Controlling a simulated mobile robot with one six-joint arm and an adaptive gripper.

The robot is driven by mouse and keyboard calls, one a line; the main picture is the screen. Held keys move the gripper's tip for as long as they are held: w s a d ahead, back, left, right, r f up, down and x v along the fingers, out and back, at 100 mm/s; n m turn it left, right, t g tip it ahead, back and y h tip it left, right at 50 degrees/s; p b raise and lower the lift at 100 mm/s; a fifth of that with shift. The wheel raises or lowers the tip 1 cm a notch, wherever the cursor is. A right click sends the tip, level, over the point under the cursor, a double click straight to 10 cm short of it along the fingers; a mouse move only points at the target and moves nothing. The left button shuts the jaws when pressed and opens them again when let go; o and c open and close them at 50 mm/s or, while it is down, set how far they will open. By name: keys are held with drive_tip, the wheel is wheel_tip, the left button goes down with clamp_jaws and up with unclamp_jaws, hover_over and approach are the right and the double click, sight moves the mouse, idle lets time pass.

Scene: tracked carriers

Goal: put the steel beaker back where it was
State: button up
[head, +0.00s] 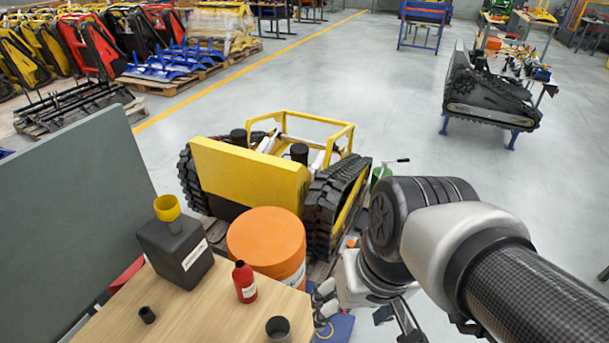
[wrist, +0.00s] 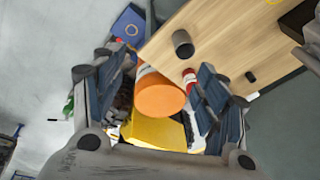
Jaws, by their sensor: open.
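The steel beaker, a dark grey open cylinder (head: 278,330), stands on the wooden table (head: 195,318) near the bottom edge of the head view. In the wrist view the same beaker (wrist: 183,44) is on the table top (wrist: 215,40), close to its edge. My gripper (wrist: 157,75) is open, with its fingers wide apart and nothing between them that it holds. It is away from the beaker, off the table's right side. In the head view my arm hides most of the gripper.
A red bottle (head: 244,282), a small black cup (head: 147,315) and a dark canister (head: 178,250) with a yellow funnel (head: 167,207) share the table. An orange drum (head: 266,236) and a yellow tracked carrier (head: 250,172) stand behind it. A grey panel (head: 70,215) is at left.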

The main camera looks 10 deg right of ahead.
drive_tip(key=t, duration=0.1)
drive_tip(key=r+n, duration=0.1)
drive_tip(key=s+r+t, duration=0.1)
drive_tip(key=shift+s+d+r+t+h, duration=0.1)
drive_tip(key=shift+d+r+t+h, duration=0.05)
drive_tip(key=shift+d+t+h, duration=0.2)
drive_tip(key=shift+a, duration=0.1)
idle(1.2)
